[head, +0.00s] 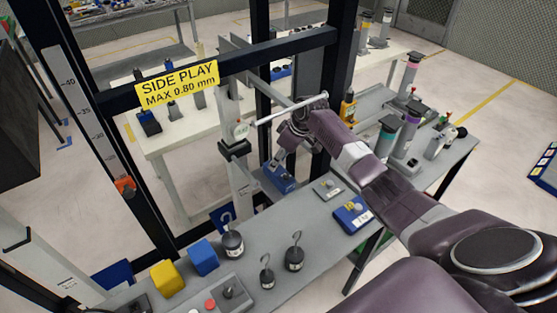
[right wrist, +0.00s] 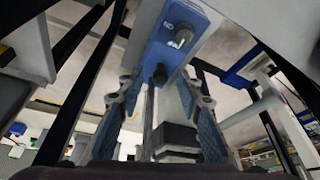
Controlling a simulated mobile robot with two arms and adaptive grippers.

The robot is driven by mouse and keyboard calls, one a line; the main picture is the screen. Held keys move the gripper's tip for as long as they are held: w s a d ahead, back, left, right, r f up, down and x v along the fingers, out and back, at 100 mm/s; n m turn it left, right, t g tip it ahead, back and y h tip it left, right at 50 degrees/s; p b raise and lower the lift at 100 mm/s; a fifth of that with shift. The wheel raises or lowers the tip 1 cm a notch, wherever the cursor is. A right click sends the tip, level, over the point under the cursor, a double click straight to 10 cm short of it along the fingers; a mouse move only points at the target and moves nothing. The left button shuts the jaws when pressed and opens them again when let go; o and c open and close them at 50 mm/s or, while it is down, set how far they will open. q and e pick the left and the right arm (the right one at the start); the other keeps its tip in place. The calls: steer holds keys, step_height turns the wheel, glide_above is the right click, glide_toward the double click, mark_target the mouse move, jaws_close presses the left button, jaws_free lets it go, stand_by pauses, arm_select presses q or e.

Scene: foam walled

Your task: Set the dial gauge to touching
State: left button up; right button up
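A small round white-faced gauge (head: 241,130), which looks like the dial gauge, sits on an upright post above a dark block (head: 234,149). Its reading is too small to tell. My right gripper (head: 284,152) is right of it, above a blue box (head: 278,177) on the bench. In the right wrist view, my right gripper (right wrist: 157,118) is open, with blue-padded fingers wide apart. A blue unit (right wrist: 178,40) with a grey knob and a dark knob (right wrist: 158,75) shows beyond the fingers; contact cannot be told. My left gripper is out of view.
A black frame with a yellow "SIDE PLAY" sign (head: 177,84) stands over the bench (head: 315,215). Hooked weights (head: 294,252), a yellow block (head: 167,279), a blue block (head: 203,257) and a small blue box (head: 352,215) crowd the front. Cylinders (head: 408,130) stand at the right.

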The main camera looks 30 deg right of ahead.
steer(key=shift+r, duration=0.1)
steer(key=v, duration=1.1)
steer(key=shift+s+r, duration=0.2)
steer(key=shift+r, duration=0.15)
steer(key=shift+d, duration=0.1)
